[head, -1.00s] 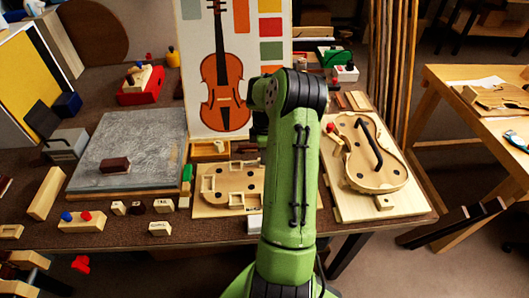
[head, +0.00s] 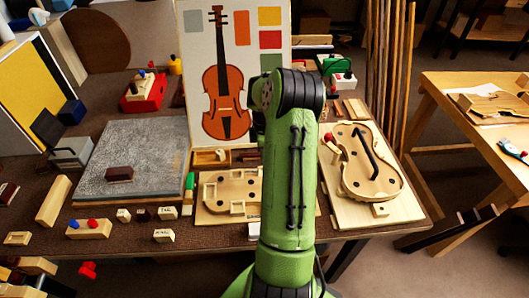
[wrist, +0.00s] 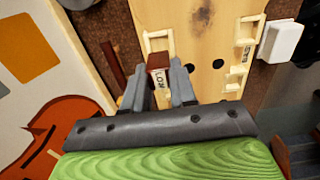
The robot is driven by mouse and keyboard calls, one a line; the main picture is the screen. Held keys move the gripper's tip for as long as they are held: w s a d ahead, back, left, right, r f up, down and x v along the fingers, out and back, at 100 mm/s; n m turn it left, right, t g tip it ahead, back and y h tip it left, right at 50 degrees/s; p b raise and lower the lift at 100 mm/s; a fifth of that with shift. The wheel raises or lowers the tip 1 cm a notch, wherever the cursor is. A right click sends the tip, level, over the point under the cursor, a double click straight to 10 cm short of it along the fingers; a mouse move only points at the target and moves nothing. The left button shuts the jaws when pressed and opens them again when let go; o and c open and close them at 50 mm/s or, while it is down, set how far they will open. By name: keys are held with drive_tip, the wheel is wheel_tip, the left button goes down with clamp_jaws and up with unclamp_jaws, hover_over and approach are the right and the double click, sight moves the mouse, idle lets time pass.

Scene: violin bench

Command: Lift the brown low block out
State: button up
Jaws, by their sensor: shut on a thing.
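In the wrist view my gripper (wrist: 158,86) is shut on the low block (wrist: 159,77), which has a pale face lettered "LOW" and a brown part at its far end. One finger lies on each side of it. The block is at a pale wooden board (wrist: 205,25) with small raised frames, close to one of the frames. I cannot tell whether its underside touches the board. In the head view the board (head: 225,205) lies in the middle of the bench, and my arm hides the gripper and the block.
A violin body on a board (head: 330,195) lies to the right. A grey slab (head: 140,140) with a dark brown block (head: 119,174) is at left. Several small lettered blocks stand along the front edge. A violin picture panel (head: 190,70) stands behind. A white block (wrist: 281,41) is beside the board.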

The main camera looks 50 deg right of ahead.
wheel_tip(320, 180, up, 7)
drive_tip(key=p, duration=0.6)
drive_tip(key=shift+r, duration=0.15)
drive_tip(key=shift+w+a, duration=0.1)
